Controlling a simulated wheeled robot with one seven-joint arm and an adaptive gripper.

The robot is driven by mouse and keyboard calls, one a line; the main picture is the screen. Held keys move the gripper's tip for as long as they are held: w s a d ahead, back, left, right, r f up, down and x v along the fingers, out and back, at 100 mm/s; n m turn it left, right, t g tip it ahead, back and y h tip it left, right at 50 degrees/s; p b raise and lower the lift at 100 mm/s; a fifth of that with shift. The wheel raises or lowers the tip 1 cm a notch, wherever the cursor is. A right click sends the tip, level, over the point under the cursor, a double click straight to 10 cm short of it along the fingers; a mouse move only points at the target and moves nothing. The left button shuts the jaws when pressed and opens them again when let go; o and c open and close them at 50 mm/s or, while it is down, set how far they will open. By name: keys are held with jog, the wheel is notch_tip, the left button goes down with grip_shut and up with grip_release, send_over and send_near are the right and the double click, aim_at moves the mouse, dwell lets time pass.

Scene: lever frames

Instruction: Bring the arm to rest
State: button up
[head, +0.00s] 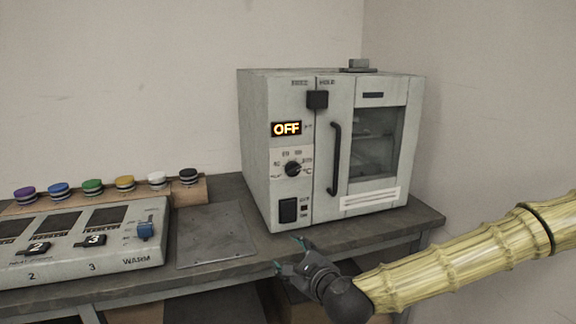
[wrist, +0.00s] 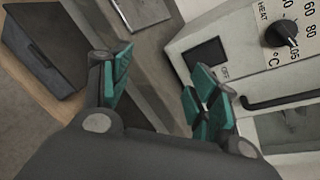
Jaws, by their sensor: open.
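My arm (head: 460,252) comes in from the right in the head view, with a pale yellow, ringed, bamboo-like surface. My gripper (head: 288,252) is at its end, in front of the bench edge and below the oven's lower front. The gripper is open and empty. In the wrist view its two teal-padded fingers (wrist: 160,95) stand apart with nothing between them. The grey oven (head: 277,97) stands on the bench, its door closed and its display reading OFF. I cannot tell the exact gap between the fingers and the bench edge.
The bench (head: 225,272) runs across the view. A flat dark plate (head: 215,235) lies left of the oven. A control panel (head: 130,215) with switches stands at the left, with several coloured knobs on a wooden strip (head: 105,191) behind it. A dark box (wrist: 45,50) shows in the wrist view.

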jog(key=s+a+f+n+g, duration=0.1)
jog(key=s+f+n+g, duration=0.2)
jog(key=f, duration=0.6)
jog(key=s+a+f+n+g, duration=0.1)
jog(key=s+f+n, duration=0.2)
jog(key=s+f, duration=0.5)
jog(key=s+d+f+n+g+h, duration=0.1)
jog(key=s+d+f+n+g, duration=0.3)
jog(key=s+f, duration=0.55)
jog(key=s+d+f+n+g+h, duration=0.2)
jog(key=s+d+f+n, duration=0.35)
jog(key=f, duration=0.75)
jog(key=s+d+f+n+g+h, duration=0.2)
jog(key=s+d+f+n, duration=0.1)
jog(key=s+d, duration=0.35)
jog(key=s+d+f+n+g+h, duration=0.1)
jog(key=s+d+f+n+g, duration=0.2)
jog(key=s+d, duration=0.35)
notch_tip(320, 180, up, 16)
jog(key=t+p, duration=0.1)
jog(key=p, duration=1.4)
jog(key=shift+w+d+n+p, duration=0.25)
jog(key=shift+w+n+p, duration=0.1)
jog(key=shift+n, duration=0.1)
jog(key=shift+r, duration=0.1)
